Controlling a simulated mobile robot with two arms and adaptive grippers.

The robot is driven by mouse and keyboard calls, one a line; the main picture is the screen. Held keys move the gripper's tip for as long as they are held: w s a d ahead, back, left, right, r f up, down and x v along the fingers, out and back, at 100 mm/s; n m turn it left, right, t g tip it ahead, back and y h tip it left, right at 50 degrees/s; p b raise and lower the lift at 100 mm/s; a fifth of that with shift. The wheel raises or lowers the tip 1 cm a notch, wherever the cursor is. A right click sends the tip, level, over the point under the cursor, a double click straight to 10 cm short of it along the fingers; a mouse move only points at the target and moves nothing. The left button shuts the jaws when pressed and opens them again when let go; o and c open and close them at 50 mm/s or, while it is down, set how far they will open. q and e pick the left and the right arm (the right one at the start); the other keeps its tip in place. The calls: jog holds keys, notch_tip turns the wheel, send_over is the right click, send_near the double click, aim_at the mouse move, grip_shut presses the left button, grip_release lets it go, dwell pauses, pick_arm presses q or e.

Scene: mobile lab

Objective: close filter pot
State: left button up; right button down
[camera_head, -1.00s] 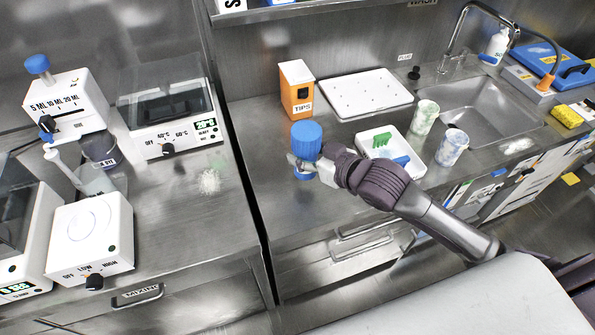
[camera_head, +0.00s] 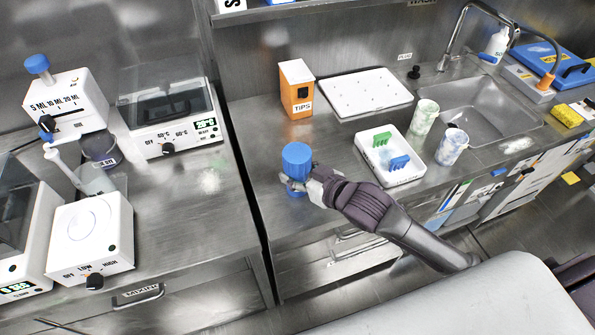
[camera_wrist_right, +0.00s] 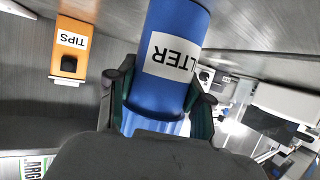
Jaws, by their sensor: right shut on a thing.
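The blue filter pot (camera_head: 297,157) stands out above my right gripper (camera_head: 297,185) in the head view, over the front part of the middle counter. A bit of blue also shows below the fingers. In the right wrist view the pot (camera_wrist_right: 178,50) is a large blue cylinder with a white label, of which "LTER" is readable. My right gripper (camera_wrist_right: 160,105) is shut around it, one finger on each side, near a lighter ribbed end. I cannot tell whether a lid is seated or whether the pot touches the counter. My left gripper is not in view.
An orange tips box (camera_head: 297,100) stands behind the pot. A white tray (camera_head: 405,177) with green and blue pieces and two marbled cups (camera_head: 424,117) are to the right. A white board (camera_head: 350,105) lies behind. A gap separates the left counter (camera_head: 190,225).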

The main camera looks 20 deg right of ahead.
jog(key=shift+c, duration=2.3)
grip_release()
jog(key=v, duration=1.2)
jog(key=shift+f, duration=0.1)
